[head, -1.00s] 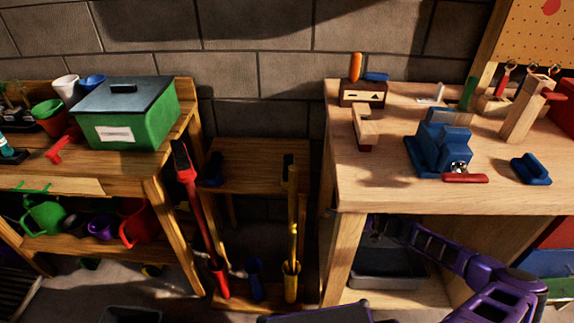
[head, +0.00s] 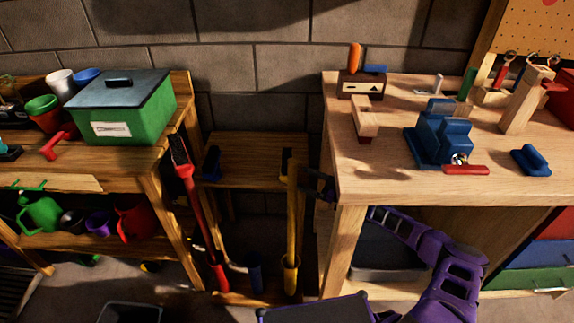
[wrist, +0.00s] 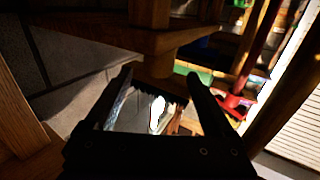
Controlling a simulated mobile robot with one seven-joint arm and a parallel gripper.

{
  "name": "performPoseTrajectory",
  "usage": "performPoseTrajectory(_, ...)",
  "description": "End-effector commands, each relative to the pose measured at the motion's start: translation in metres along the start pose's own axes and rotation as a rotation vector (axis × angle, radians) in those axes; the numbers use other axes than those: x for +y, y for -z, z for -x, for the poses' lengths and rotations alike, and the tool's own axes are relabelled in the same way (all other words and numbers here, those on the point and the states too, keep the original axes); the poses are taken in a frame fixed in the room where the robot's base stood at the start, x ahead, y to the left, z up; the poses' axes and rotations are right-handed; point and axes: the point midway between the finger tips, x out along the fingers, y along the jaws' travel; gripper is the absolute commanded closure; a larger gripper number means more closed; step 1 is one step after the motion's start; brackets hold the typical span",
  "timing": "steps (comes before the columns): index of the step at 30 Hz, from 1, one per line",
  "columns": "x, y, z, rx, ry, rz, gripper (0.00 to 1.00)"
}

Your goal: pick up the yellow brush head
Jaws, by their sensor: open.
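The yellow brush stands upright between the two benches, its foot in a yellow cup. Its yellow brush head (head: 292,178), with a dark patch on its left side, is at the top. My gripper (head: 317,187) is open, just right of the head at about its height, beside the right bench's leg; a gap seems to remain. In the wrist view the two dark fingers (wrist: 162,84) are spread apart. A dark jagged edge shows between them; I cannot tell if it is bristles.
A red brush (head: 194,215) stands to the left, with a blue one (head: 212,165) between. A low wooden shelf (head: 250,150) lies behind. The right bench (head: 385,185) overhangs my arm; the left bench (head: 150,165) holds a green box (head: 130,122).

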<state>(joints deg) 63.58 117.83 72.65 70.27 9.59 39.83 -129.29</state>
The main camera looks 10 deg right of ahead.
Motion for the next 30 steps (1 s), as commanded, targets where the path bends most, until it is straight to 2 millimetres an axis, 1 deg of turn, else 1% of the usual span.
performPoseTrajectory(6,0.001,0.005,-0.031,0.0,0.004,0.001,0.12)
performPoseTrajectory(10,0.002,0.005,-0.046,0.0,0.001,0.0,0.12)
performPoseTrajectory(13,0.002,0.005,-0.05,0.0,0.0,0.0,0.12)
performPoseTrajectory(19,0.002,0.005,-0.05,0.0,0.0,0.0,0.12)
performPoseTrajectory(23,0.002,0.005,-0.05,0.0,0.0,0.0,0.35)
performPoseTrajectory(24,0.002,0.005,-0.05,0.0,0.0,0.0,0.43)
performPoseTrajectory(26,0.002,0.005,-0.05,0.0,0.0,0.0,0.53)
performPoseTrajectory(27,0.002,0.005,-0.05,0.0,0.0,0.0,0.61)
performPoseTrajectory(29,0.002,0.005,-0.05,0.0,0.0,0.0,0.71)
performPoseTrajectory(30,0.002,0.005,-0.05,0.0,0.001,0.0,0.79)
